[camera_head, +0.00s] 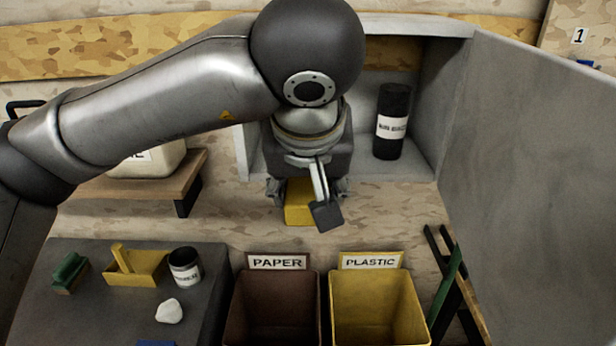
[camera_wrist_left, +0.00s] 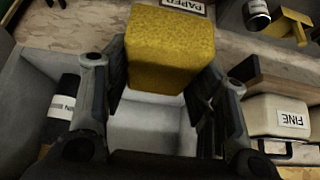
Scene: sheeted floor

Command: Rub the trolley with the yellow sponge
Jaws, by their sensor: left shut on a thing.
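My left gripper (camera_head: 306,200) is shut on the yellow sponge (camera_head: 299,212), in front of the open grey cabinet. In the left wrist view the sponge (camera_wrist_left: 170,45) is a thick yellow block between the two fingers. The dark grey flat top (camera_head: 75,315) at the lower left of the head view may be the trolley; I cannot tell for sure. The sponge is apart from it, up and to its right. My right gripper is not in view.
The grey top carries a green brush (camera_head: 70,272), a yellow tool (camera_head: 136,268), a labelled can (camera_head: 185,267) and a white lump (camera_head: 169,311). PAPER (camera_head: 272,312) and PLASTIC (camera_head: 379,308) bins stand at the front. A black canister (camera_head: 392,108) stands in the cabinet (camera_head: 425,165).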

